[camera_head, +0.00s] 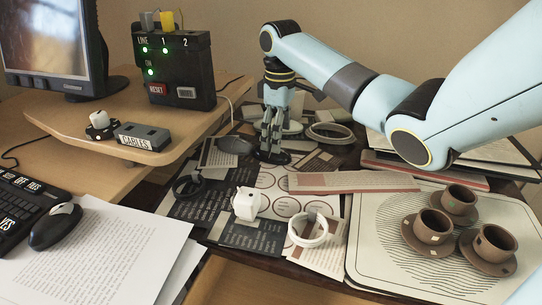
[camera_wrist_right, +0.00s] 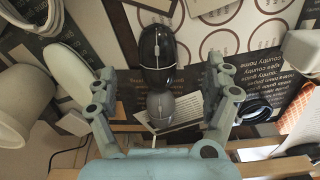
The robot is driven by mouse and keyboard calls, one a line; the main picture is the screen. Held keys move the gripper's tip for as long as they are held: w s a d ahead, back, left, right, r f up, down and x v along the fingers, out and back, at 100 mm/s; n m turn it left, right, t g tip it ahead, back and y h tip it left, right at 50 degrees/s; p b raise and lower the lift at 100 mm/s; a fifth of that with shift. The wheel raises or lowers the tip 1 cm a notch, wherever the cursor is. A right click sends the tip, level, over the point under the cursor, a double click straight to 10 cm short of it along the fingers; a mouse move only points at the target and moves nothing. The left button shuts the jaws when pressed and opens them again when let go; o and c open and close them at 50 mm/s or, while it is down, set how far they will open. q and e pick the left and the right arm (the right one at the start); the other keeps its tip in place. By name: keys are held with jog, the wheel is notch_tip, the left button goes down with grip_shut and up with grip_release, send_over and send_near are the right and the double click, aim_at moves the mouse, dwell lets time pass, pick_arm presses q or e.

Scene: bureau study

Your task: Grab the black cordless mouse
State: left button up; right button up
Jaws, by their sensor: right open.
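In the head view my right gripper (camera_head: 271,146) points down at the far side of the dark desk, low over the papers. In the right wrist view its two fingers (camera_wrist_right: 160,75) are spread apart. A glossy black mouse (camera_wrist_right: 157,46) with a pale line lies on the papers just beyond the fingertips, roughly centred between them. A greyer rounded thing (camera_wrist_right: 160,106) shows between the fingers, apart from both. In the head view a dark grey mouse (camera_head: 237,144) lies left of the gripper. Another black mouse (camera_head: 55,227) lies on white sheets at far left. My left gripper is out of view.
A white cube (camera_head: 247,203), a white ring (camera_head: 308,230) and a black ring (camera_head: 188,187) lie on the papers. Brown cups (camera_head: 433,226) stand on a pale tray (camera_head: 362,262) at right. A raised wooden shelf (camera_head: 75,118) with a black box (camera_head: 175,70) borders the left.

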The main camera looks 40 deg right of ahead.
notch_tip(320, 180, down, 6)
jog(key=shift+d+r+b, duration=0.15)
jog(key=shift+r+b, duration=0.05)
jog(key=shift+b, duration=0.75)
jog(key=shift+r, duration=0.1)
jog(key=c, duration=1.3)
